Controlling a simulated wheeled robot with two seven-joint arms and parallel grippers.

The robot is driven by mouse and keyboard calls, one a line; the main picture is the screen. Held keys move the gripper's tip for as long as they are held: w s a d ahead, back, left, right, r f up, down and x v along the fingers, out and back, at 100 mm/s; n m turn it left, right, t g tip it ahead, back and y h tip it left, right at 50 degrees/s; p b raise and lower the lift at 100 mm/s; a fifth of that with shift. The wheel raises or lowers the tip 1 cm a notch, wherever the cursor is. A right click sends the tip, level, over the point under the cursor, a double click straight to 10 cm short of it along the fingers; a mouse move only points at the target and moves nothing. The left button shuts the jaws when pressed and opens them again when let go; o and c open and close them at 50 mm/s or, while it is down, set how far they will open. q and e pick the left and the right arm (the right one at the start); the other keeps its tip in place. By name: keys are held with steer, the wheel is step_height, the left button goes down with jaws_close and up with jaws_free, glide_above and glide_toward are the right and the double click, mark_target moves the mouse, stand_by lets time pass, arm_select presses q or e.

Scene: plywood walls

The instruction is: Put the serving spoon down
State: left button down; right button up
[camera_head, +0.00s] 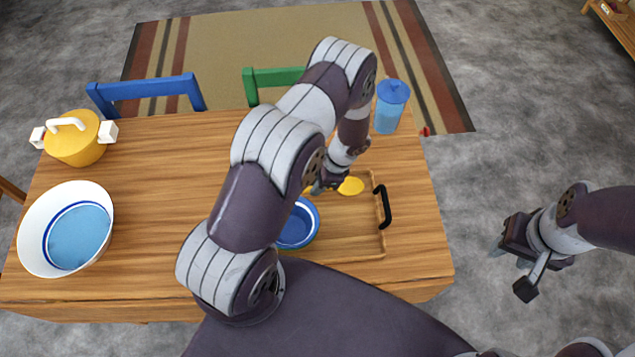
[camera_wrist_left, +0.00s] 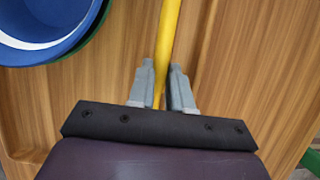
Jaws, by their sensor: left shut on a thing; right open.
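The yellow serving spoon shows its bowl end (camera_head: 351,186) over the right part of the wooden tray (camera_head: 370,238) in the head view. My left gripper (camera_head: 322,187) is shut on its handle (camera_wrist_left: 167,40), which runs up between the fingers (camera_wrist_left: 160,88) in the left wrist view. The spoon is low over the tray; I cannot tell whether it touches. A blue bowl (camera_head: 298,226) sits on the tray, partly hidden by my left arm, and it also shows in the left wrist view (camera_wrist_left: 75,45). My right gripper (camera_head: 511,268) is open and empty, off the table's right side.
The tray has a black handle (camera_head: 384,205) on its right. A blue lidded jar (camera_head: 390,106) stands at the back right. A yellow pot (camera_head: 78,145) and a white bowl (camera_head: 36,232) stand at left. Blue (camera_head: 150,88) and green (camera_head: 262,78) chairs are behind the table.

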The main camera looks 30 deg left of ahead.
arm_select(q)
steer(key=shift+f, duration=0.2)
steer(key=c, duration=1)
jaws_free()
steer(key=shift+d+r, duration=0.1)
steer(key=shift+c, duration=0.2)
